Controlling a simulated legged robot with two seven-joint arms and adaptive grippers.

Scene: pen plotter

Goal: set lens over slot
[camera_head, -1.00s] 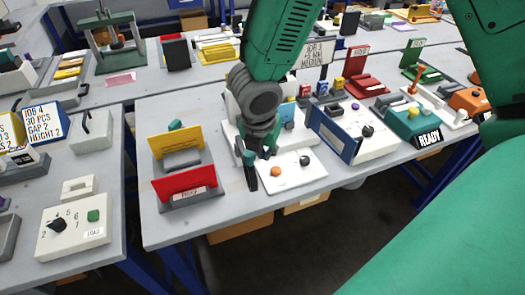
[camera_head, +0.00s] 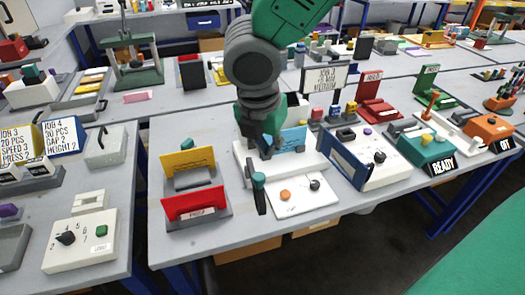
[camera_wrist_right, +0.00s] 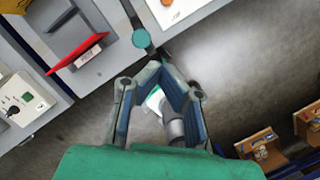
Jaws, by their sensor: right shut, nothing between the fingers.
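My right gripper (camera_head: 266,142) hangs down from the top over the near middle table. In the wrist view the right gripper (camera_wrist_right: 160,63) has its fingers drawn together at the tips, with nothing held. A round teal disc (camera_head: 258,180), which looks like the lens, sits on a dark arm left of a white panel with an orange button (camera_head: 285,195). In the wrist view the teal disc (camera_wrist_right: 141,39) lies just beyond the fingertips, apart from them as far as I can tell. I cannot make out the slot. My left gripper is out of view.
Red (camera_head: 195,204) and yellow (camera_head: 188,160) upright plates stand left of the disc. A blue-fronted white box (camera_head: 370,165) stands to the right. A white dial box (camera_head: 80,240) is on the left table. Open floor lies beyond the table's front edge.

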